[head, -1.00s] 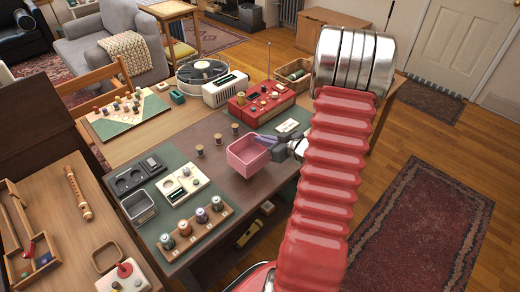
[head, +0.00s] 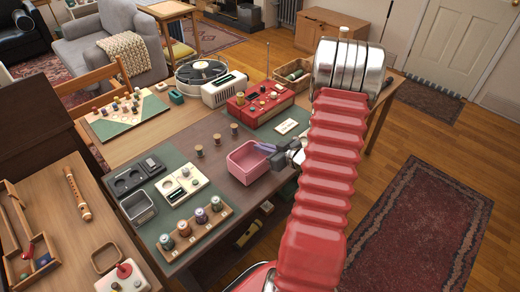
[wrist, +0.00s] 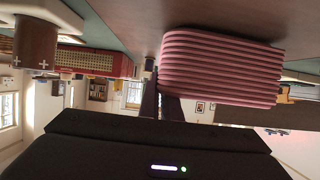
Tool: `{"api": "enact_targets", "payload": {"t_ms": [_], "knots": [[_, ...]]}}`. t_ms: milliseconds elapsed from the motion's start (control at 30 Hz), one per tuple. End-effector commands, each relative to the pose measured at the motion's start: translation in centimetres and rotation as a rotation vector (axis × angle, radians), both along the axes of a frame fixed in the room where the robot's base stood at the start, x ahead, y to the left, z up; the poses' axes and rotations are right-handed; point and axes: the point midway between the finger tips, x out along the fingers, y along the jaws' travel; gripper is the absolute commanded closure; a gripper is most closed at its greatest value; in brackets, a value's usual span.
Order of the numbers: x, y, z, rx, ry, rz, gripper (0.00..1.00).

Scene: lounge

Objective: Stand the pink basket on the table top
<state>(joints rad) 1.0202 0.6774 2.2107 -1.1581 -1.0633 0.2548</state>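The pink basket (head: 247,164) is upright, open side up, over the brown middle strip of the table top (head: 226,180). Its base is at or just above the surface; I cannot tell whether it touches. My gripper (head: 268,149) reaches in from the right, at the basket's right rim. In the wrist view, which is upside down, the ribbed basket wall (wrist: 222,68) is close up. My fingers (wrist: 161,103) are close together at its edge, seemingly closed on the wall; the basket hides part of one.
A cream device (head: 181,184) and a rack of spools (head: 197,230) are at front left.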

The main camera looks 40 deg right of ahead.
Motion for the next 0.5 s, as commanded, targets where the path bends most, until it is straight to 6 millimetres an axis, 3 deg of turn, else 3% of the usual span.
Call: {"api": "enact_targets", "payload": {"t_ms": [167, 400, 500], "knots": [[0.01, 0.02, -0.2, 0.001, 0.0, 0.0, 1.0], [0.01, 0.04, -0.2, 0.0, 0.0, 0.001, 0.81], [0.01, 0.04, -0.2, 0.0, 0.0, 0.001, 0.78]]}}
